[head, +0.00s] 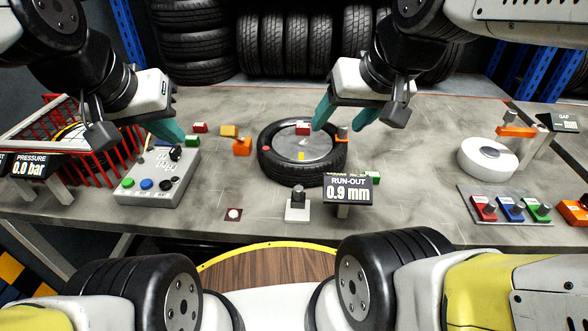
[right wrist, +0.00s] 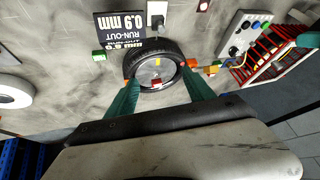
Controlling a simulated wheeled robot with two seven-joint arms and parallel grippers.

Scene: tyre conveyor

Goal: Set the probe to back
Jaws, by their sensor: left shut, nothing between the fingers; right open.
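No part is legibly marked as the probe. A white block with a dark knob (head: 297,204) stands in front of the tyre (head: 270,170), next to the run-out display (head: 348,188) reading 0.9 mm. Small orange pieces stand at the tyre's left (head: 242,147) and right (head: 343,133) sides. A grey control box (head: 150,192) has green and blue buttons and a dark knob. My left gripper (head: 180,137) is shut and empty, above the back of the box. My right gripper (head: 340,127) is open above the tyre's right rear; its spread fingers also show in the right wrist view (right wrist: 158,79).
A red wire basket (head: 98,160) stands at the left. A white disc (head: 487,157) and a tray of red, blue and green switches (head: 505,207) are at the right. Small coloured blocks lie around the tyre. The bench front between tyre and switch tray is mostly clear.

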